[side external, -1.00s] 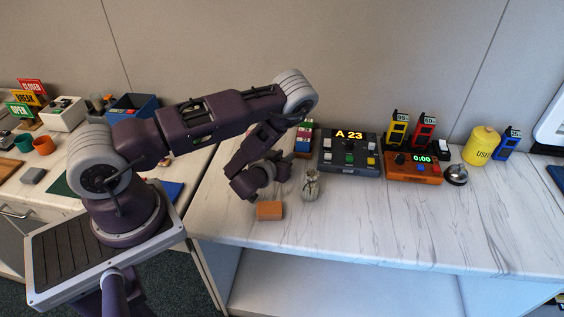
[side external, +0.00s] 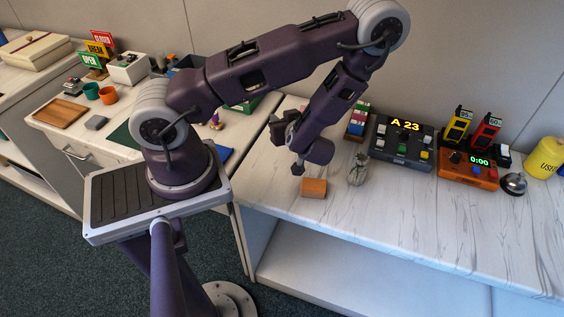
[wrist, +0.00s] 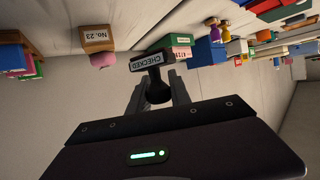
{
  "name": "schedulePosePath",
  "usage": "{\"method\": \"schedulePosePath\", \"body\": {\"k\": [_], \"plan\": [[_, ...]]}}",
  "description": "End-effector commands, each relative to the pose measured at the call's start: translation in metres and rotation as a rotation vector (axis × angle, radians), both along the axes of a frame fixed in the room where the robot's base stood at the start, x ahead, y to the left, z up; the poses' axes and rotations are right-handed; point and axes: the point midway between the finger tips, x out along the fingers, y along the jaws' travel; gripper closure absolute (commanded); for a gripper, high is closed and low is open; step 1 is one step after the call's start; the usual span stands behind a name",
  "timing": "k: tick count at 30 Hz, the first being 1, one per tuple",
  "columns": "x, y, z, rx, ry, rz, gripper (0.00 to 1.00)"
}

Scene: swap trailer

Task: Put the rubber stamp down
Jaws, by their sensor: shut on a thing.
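The rubber stamp (wrist: 150,62) shows in the wrist view with a black knob handle and a pale label reading CHECKED. My gripper (wrist: 158,90) is shut on its handle, with one finger on either side. The label reads upside down in this view. In the side view my gripper (side external: 288,137) is above the left part of the white marbled counter (side external: 400,205), near a small orange-brown block (side external: 314,187).
A grey sack (side external: 358,170) stands right of the block. Behind are a stack of coloured pieces (side external: 358,122), a grey A 23 console (side external: 403,143), an orange timer box (side external: 468,172) and a bell (side external: 514,184). The counter's front right is clear.

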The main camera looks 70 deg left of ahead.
Motion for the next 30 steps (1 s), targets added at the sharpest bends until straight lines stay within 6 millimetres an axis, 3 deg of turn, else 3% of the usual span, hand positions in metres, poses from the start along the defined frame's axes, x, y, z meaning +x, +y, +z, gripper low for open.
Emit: {"method": "schedulePosePath", "body": {"k": [2, 5, 17, 29, 30], "plan": [[-0.013, -0.003, -0.001, -0.001, -0.002, 0.055, 1.00], [-0.020, -0.004, -0.018, -0.001, 0.000, 0.084, 1.00], [-0.020, -0.004, -0.095, 0.000, -0.005, 0.084, 1.00], [-0.019, -0.004, -0.102, 0.001, -0.006, 0.082, 1.00], [-0.019, -0.004, -0.102, 0.000, -0.007, 0.083, 0.68]]}}
